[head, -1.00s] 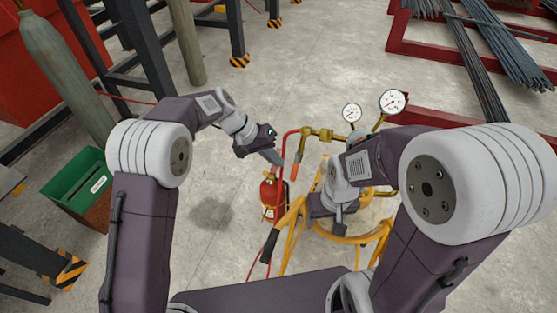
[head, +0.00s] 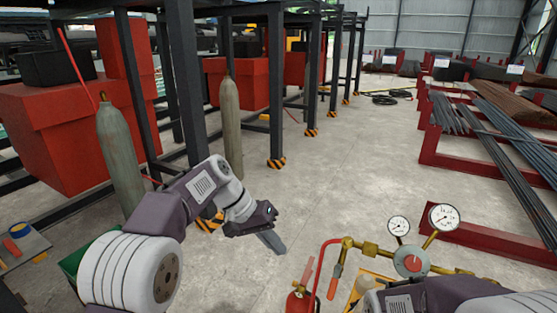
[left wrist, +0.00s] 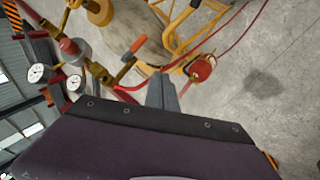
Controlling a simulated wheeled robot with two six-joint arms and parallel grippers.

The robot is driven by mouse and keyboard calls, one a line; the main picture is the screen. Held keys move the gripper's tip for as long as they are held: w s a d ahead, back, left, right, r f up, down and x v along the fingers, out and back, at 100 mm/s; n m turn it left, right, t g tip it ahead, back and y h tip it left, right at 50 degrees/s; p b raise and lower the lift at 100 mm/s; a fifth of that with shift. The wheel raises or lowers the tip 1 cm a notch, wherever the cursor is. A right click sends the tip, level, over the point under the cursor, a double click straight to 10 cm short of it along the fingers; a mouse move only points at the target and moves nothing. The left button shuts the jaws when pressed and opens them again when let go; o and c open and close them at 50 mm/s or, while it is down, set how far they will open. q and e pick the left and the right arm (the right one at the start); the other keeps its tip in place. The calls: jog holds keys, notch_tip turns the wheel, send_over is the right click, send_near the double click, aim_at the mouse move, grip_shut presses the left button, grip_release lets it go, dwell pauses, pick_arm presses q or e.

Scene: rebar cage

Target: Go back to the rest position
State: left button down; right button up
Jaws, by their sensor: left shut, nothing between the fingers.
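My left gripper (head: 272,240) is in the head view, left of the gas gauges, with its fingers together and nothing between them. It hangs in the air over bare floor. In the left wrist view its closed fingers (left wrist: 162,92) point toward the yellow cart frame and the red bottle. My right arm shows only in part at the lower right of the head view. My right gripper is out of the frame there.
A brass regulator (head: 412,262) with two white gauges stands just right of my left gripper. A red bottle (head: 300,302) is below. Grey cylinders (head: 231,130) and dark posts stand left. Red racks with rebar (head: 490,130) stand right. The central floor is clear.

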pick_arm(q)
jog(key=s+a+f+n+y+b, duration=0.1)
jog(key=s+a+f+y+b, duration=0.1)
jog(key=s+a+f, duration=0.7)
jog(key=s+a+f+n+t+y+b, duration=0.1)
jog(key=s+a+f+n+y+b, duration=0.1)
jog(key=s+a+f, duration=0.7)
notch_tip(320, 180, down, 7)
jog(key=shift+s+r+n+y+b, duration=0.1)
jog(key=shift+s+n+y+b, duration=0.2)
jog(key=shift+s+y+b, duration=0.65)
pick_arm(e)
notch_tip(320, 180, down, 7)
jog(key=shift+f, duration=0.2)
pick_arm(q)
jog(key=shift+w+y, duration=0.25)
jog(key=shift+w, duration=0.15)
jog(key=shift+s, duration=0.1)
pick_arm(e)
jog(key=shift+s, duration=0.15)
pick_arm(q)
jog(key=shift+d, duration=0.1)
